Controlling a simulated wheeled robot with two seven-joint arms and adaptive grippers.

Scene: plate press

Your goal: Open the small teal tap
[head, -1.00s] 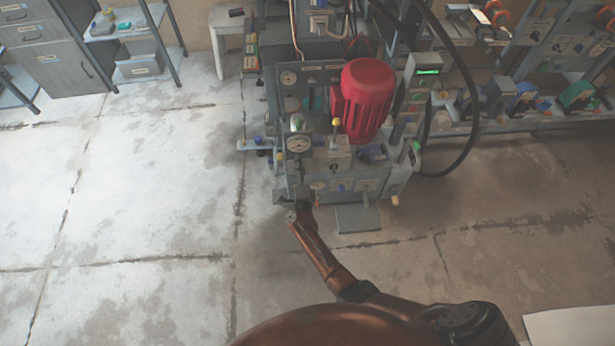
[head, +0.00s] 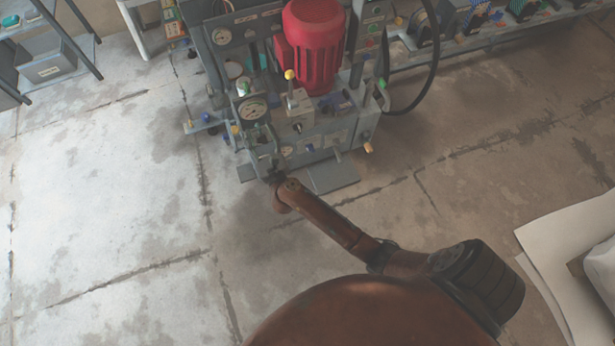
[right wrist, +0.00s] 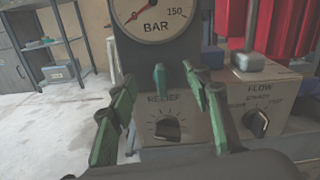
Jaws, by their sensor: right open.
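The small teal tap (right wrist: 160,79) shows in the right wrist view as a short upright teal lever below the pressure gauge and above the RELIEF label. My right gripper (head: 260,152) is open at the front of the press in the head view. Its green fingers also show in the right wrist view (right wrist: 163,84), one on each side of the tap, with a gap to it on both sides. The tap cannot be made out in the head view, where my gripper is in front of that area. My left gripper is out of view.
The BAR gauge (right wrist: 150,15) is just above the tap. A black RELIEF knob (right wrist: 167,129) sits below it, and a FLOW box (right wrist: 258,100) with a knob is to the right. A red motor (head: 315,45) stands behind. The floor on the left is clear.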

